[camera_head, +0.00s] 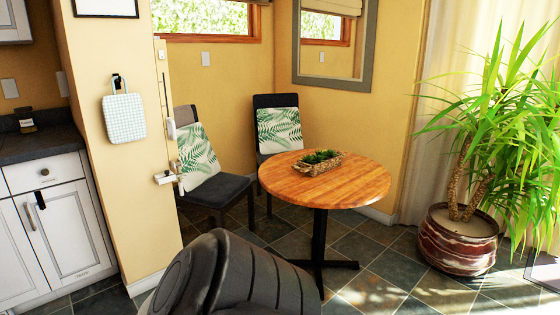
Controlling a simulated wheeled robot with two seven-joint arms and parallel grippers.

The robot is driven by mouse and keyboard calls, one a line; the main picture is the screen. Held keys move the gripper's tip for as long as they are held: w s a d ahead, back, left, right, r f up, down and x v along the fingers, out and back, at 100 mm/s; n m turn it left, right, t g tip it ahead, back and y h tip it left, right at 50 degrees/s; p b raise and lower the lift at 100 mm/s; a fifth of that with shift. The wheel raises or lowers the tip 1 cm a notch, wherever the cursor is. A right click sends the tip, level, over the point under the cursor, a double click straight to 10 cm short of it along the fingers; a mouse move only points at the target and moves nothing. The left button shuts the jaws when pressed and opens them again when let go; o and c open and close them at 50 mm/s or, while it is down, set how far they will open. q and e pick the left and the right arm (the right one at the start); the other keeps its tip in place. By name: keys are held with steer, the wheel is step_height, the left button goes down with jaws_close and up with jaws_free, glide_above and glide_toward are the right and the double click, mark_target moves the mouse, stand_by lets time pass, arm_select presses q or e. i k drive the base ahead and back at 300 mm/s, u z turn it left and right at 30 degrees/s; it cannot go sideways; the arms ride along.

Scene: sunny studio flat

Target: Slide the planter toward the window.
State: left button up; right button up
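A small rectangular planter (313,168) with a woven-looking tan body and low green plants stands upright on the round wooden table (285,179). It sits near the middle of the tabletop, toward the back, with bare wood around it. A window (208,19) with an orange-brown wooden frame is in the back wall, up and left of the table. A large potted plant (460,240) in a red-brown and white striped pot stands on the floor at the right. Neither of my grippers shows in the head view.
Two dark chairs with leaf-print cushions (279,131) (198,156) stand behind and left of the table. A dark, ribbed rounded shape, perhaps a seat back (240,280), fills the bottom foreground. A counter (40,145) is at left. Tiled floor is open right of the table.

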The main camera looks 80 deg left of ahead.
mark_target(320, 163)
steer(key=u, duration=1.8)
steer(key=k, duration=0.65)
steer(key=z, duration=0.85)
steer(key=i, duration=2.1)
steer(key=u, duration=0.4)
steer(key=i, duration=1.65)
steer(key=u, duration=1.95)
steer(key=i, duration=0.8)
steer(key=u, duration=0.7)
